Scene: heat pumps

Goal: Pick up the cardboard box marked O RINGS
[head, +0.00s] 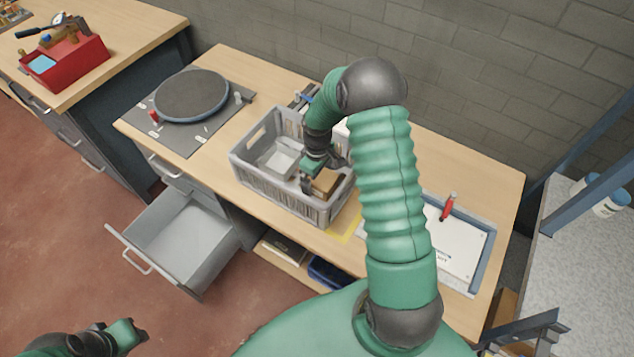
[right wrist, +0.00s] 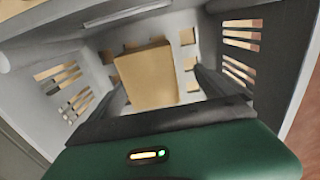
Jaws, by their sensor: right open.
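A brown cardboard box (head: 325,182) lies in the right part of a grey plastic crate (head: 262,193) on the workbench. In the right wrist view the box (right wrist: 146,76) sits on the crate's slotted floor, between and beyond my two fingers. No marking on it can be read. My right gripper (head: 318,180) reaches down into the crate over the box, open, with its fingers (right wrist: 165,88) apart. Whether they touch the box cannot be told. My left gripper (head: 132,332) is at the lower left, away from the bench; its jaws are too unclear to judge.
A clear tray (head: 280,158) sits in the crate's left part. A round turntable (head: 192,95) stands left on the bench. An open drawer (head: 180,243) juts out below. A red toolbox (head: 66,62) is on another bench. A white panel with a red-handled tool (head: 448,207) lies right.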

